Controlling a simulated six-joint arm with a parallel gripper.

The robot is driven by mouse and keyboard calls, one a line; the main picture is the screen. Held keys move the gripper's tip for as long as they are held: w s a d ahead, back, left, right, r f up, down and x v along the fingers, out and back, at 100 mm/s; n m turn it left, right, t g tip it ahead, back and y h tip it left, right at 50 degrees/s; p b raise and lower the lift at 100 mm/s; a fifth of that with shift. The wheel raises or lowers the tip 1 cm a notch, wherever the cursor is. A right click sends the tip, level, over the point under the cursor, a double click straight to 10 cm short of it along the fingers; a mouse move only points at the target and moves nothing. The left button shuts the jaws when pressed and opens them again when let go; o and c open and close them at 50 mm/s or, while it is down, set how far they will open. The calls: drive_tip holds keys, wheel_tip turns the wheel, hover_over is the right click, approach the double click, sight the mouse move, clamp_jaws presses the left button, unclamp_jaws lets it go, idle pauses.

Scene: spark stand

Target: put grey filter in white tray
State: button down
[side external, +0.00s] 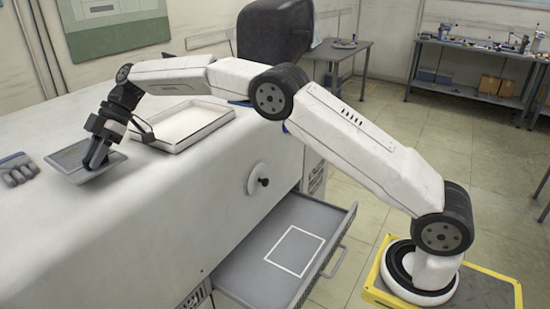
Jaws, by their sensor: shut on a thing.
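The grey filter (72,155) is a flat, framed rectangle at the left of the white bench top in the side external view. My gripper (97,166) reaches down onto it and is shut on it. The filter looks slightly tilted; I cannot tell whether it touches the bench. The white tray (168,148) is a shallow, rimmed rectangle to the right of my gripper. Its visible inside is empty, and its near left corner is partly behind my gripper's mount.
A drawer (275,283) with a white square outline stands open below the bench. A round knob (259,181) sits on the bench front. A dark rounded object (274,32) stands behind my arm. The bench's front left is clear.

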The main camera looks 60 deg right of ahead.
drive_tip(key=s+d+r, duration=0.3)
drive_tip(key=s+r, duration=0.6)
drive_tip(key=s, duration=0.3)
drive_tip(key=shift+s+d, duration=0.3)
drive_tip(key=shift+s, duration=0.1)
drive_tip(key=shift+r, duration=0.1)
idle(0.5)
drive_tip(key=w+d+m+t+h, duration=0.3)
drive_tip(key=d+m+t+h, duration=0.6)
drive_tip(key=d+m, duration=0.8)
drive_tip(key=shift+w+d+r, duration=0.15)
drive_tip(key=shift+d+r, duration=0.2)
drive_tip(key=shift+d, duration=0.3)
